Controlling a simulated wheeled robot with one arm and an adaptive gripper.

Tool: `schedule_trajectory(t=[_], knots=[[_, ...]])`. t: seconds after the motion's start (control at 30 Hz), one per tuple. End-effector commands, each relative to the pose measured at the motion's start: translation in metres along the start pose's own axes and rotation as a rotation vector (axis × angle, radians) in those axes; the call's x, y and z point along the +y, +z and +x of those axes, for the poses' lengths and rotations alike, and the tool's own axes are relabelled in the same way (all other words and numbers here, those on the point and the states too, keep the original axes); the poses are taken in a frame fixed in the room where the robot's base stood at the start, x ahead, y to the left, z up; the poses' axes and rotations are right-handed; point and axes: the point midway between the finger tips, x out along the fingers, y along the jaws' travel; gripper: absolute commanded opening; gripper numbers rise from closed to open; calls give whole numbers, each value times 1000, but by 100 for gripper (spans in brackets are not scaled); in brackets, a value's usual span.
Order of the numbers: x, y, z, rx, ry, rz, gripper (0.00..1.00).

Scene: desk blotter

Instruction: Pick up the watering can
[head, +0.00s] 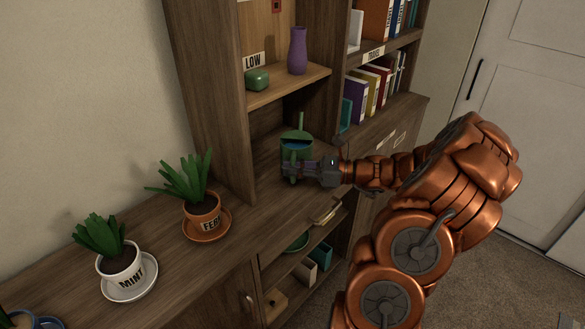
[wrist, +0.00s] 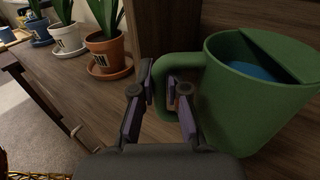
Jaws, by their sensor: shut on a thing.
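The green watering can (head: 297,148) stands in the low open bay of the shelf unit in the head view, with blue inside its open top. In the wrist view the watering can (wrist: 255,95) fills the right side, and its handle points left. My gripper (wrist: 168,88) has its fingers on either side of the handle and is shut on it. In the head view my gripper (head: 300,170) reaches in from the right and covers the lower part of the can. I cannot tell whether the can's base touches the wood.
A fern pot (head: 203,212) and a mint pot (head: 122,265) stand on saucers along the counter (head: 165,250) to the left. An upright panel (head: 215,110) stands left of the can.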

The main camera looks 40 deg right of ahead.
Motion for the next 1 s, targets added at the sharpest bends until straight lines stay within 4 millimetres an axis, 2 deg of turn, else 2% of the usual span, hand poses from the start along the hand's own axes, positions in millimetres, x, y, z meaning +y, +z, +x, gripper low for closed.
schedule_trajectory(t=[1.0], knots=[[104,11,-9,-3,-1,0,0]])
